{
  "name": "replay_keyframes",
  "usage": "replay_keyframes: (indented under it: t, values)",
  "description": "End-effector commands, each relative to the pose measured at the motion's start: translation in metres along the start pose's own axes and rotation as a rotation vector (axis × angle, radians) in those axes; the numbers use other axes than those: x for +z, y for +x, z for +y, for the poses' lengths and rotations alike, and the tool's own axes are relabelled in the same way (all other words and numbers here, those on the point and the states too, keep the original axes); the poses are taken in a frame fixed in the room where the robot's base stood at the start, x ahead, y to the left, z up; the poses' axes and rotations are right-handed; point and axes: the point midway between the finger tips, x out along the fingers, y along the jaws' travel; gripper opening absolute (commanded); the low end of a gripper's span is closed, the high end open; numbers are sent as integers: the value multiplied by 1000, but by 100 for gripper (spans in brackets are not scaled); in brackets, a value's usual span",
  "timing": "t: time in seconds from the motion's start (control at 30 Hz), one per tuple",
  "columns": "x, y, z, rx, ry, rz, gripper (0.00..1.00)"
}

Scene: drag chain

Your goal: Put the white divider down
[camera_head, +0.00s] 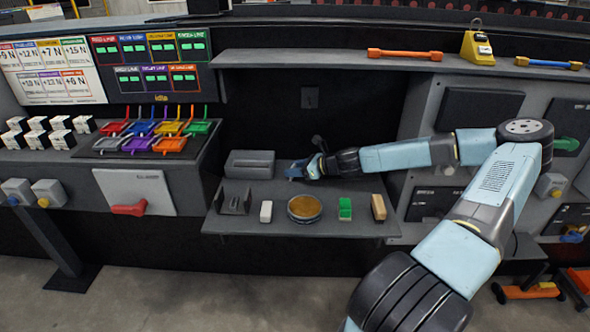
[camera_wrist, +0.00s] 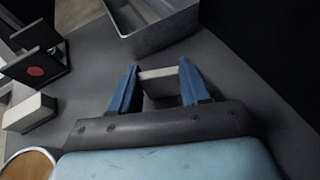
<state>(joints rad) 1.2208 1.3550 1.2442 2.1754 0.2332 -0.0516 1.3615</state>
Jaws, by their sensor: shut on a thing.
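My gripper (camera_wrist: 160,82) is shut on the white divider (camera_wrist: 158,74), a pale thin-edged piece that spans between the two blue fingertips in the wrist view. Below its pale top edge it looks grey and shaded. In the head view my gripper (camera_head: 297,170) is low over the back of the grey shelf (camera_head: 285,227), just right of the grey open box (camera_head: 250,158). The divider cannot be made out there. In the wrist view the grey open box (camera_wrist: 150,40) is just beyond the fingertips. I cannot tell whether the divider touches the shelf.
On the shelf's front stand a dark slotted holder (camera_head: 235,201), a white block (camera_head: 266,211), a round gold-topped dish (camera_head: 304,207), a green-and-white block (camera_head: 345,208) and a tan block (camera_head: 378,206). Bare shelf surface lies right of my gripper in the wrist view.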

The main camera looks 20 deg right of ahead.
Motion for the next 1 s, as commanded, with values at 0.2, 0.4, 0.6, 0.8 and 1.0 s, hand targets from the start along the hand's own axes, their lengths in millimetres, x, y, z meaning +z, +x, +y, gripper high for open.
replay_keyframes:
  t: [0.2,0.4,0.6,0.8,1.0]
  values:
    - [-1,0,0,-1,1,0,64]
    - [-1,0,0,-1,1,0,71]
    - [1,-3,-1,-2,0,0,71]
    - [0,-26,-2,-5,-1,1,71]
    - [0,-61,-2,-5,0,2,71]
